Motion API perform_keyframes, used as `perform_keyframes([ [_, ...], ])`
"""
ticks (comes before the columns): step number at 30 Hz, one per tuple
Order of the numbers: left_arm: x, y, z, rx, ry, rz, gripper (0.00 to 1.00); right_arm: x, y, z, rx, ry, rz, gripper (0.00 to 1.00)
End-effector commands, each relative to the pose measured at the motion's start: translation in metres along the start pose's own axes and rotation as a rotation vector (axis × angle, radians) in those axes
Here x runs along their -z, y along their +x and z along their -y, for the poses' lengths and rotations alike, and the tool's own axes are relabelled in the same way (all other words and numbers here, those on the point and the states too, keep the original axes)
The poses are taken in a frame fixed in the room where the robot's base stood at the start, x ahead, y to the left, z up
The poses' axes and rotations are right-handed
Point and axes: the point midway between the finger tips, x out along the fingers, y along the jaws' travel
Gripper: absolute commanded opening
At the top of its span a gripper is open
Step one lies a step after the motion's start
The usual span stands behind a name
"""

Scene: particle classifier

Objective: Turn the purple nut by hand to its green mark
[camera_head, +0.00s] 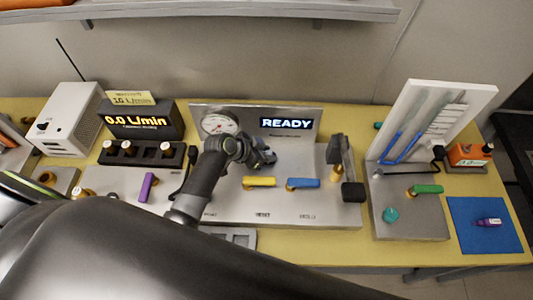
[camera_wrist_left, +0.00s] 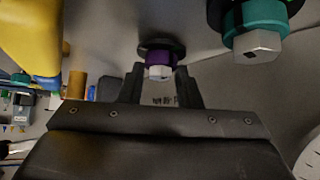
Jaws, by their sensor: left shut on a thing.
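The purple nut (camera_wrist_left: 160,57) shows in the left wrist view, with a dark round collar above it and a pale metal hex end (camera_wrist_left: 158,73) below. My left gripper (camera_wrist_left: 161,82) has its two dark fingers on either side of the nut's lower end and is shut on it. In the head view my left gripper (camera_head: 262,158) is at the front of the panel with the READY display, and the nut is hidden there. I cannot make out a green mark for the purple nut. My right gripper is not in view.
A teal nut (camera_wrist_left: 262,26) with a metal end is close beside the purple one. A yellow lever (camera_head: 259,182) and a blue lever (camera_head: 303,183) are on the plate near my gripper. A dark upright part (camera_head: 341,158) stands to the right. A gauge (camera_head: 220,123) is behind my arm.

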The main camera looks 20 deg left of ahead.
Motion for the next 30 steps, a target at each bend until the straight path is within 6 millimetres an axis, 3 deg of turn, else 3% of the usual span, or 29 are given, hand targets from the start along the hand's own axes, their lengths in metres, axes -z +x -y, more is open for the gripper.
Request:
perform_keyframes([
  [10, 0.0, 0.0, 0.001, -0.024, 0.027, 0.0, 0.08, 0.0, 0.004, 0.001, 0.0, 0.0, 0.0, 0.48],
  [11, 0.0, 0.0, 0.001, -0.024, 0.027, 0.0, 0.32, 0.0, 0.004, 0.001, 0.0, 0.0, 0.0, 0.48],
  [16, 0.0, 0.0, 0.001, -0.024, 0.026, 0.0, 0.52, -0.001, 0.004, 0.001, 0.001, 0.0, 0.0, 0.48],
  [25, 0.0, -0.001, 0.001, -0.024, 0.026, -0.001, 0.52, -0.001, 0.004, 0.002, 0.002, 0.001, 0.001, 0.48],
  [30, -0.001, -0.012, 0.001, -0.022, 0.027, -0.001, 0.52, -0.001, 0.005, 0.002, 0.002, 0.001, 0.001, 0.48],
])
